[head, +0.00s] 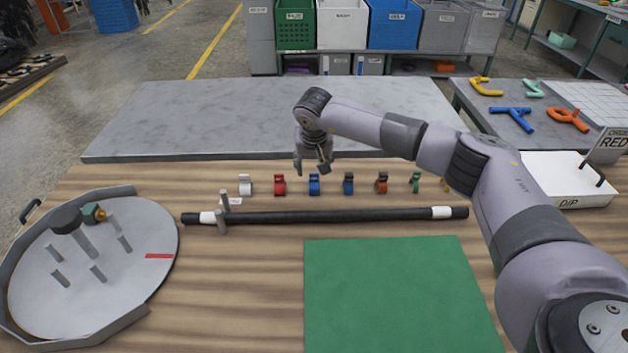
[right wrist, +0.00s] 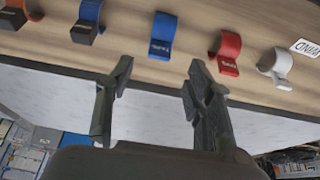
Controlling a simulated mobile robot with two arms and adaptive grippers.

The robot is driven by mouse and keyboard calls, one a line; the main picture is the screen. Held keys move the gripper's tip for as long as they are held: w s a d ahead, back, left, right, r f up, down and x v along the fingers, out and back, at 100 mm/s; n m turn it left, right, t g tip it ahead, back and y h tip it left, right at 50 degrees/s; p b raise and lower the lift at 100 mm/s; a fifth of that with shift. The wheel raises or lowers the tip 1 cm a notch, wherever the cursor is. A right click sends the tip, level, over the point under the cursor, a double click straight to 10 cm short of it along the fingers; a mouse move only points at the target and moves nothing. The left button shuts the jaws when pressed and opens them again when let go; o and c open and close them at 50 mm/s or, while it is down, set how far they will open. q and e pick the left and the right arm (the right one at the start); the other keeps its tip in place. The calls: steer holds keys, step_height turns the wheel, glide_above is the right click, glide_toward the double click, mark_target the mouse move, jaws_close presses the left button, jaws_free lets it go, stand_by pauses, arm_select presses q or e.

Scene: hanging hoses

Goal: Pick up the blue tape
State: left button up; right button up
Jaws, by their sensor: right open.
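Small coloured clip-shaped pieces stand in a row on the wooden table. One is a bright blue piece (head: 314,185) with a small label, and it also shows in the right wrist view (right wrist: 162,34). To its right in the head view is a second blue piece (head: 348,183) with a dark front block (right wrist: 88,22). My right gripper (head: 312,168) is open and empty, just behind the bright blue piece. In the right wrist view that piece lies beyond and between the fingertips (right wrist: 160,70), apart from them. My left gripper is out of view.
A red piece (head: 280,185) and a white piece (head: 245,185) stand left of the blue ones; brown (head: 381,183) and green (head: 415,182) stand right. A black hose (head: 330,216) lies in front of the row. A green mat (head: 395,290) and round tray (head: 150,235) are nearer.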

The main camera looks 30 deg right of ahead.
mark_target(314, 174)
steer(key=p+x, duration=0.1)
steer(key=x, duration=0.4)
steer(key=shift+s+f, duration=0.1)
steer(key=shift+f, duration=0.1)
steer(key=shift+c, duration=0.5)
steer(key=c, duration=0.7)
steer(key=shift+c, duration=0.2)
